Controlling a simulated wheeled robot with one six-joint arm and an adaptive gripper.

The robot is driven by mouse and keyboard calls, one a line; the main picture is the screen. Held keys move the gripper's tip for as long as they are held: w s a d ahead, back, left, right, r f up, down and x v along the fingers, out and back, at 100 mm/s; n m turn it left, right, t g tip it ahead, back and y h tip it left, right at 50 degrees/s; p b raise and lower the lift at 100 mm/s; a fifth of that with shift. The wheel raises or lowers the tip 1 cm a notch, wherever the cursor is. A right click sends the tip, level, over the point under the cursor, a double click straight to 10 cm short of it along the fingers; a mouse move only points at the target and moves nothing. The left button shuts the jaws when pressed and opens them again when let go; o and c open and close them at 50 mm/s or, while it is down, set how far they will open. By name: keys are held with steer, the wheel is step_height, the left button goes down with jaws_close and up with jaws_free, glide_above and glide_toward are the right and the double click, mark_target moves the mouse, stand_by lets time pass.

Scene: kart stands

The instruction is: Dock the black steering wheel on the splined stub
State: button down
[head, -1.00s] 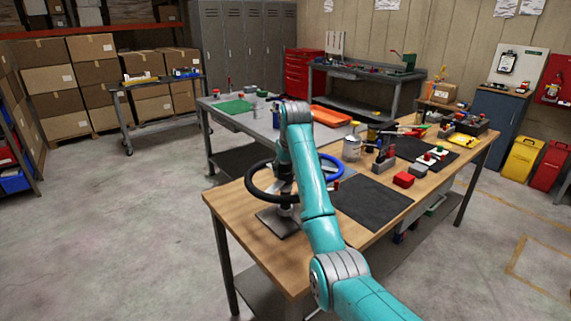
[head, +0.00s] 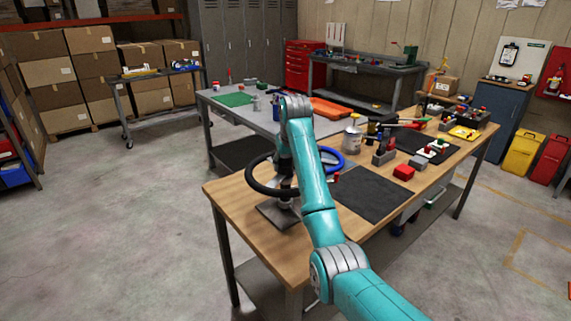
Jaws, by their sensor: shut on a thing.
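The black steering wheel (head: 250,183) shows at the left end of the wooden workbench, partly hidden behind my arm. My gripper (head: 284,168) is shut on it near its middle; the fingers are mostly hidden by my arm link. The wheel is roughly level, over a stand with a dark square base plate (head: 268,212) on the bench. The splined stub itself is hidden behind the wheel and my arm, so I cannot tell whether wheel and stub touch. A blue steering wheel (head: 341,164) stands just behind, right of my arm.
A grey table (head: 215,103) stands behind. The floor at left is clear.

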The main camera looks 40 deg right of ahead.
steer(key=shift+f, duration=0.55)
stand_by(0.8)
steer(key=c, duration=0.7)
jaws_free()
steer(key=shift+f, duration=0.1)
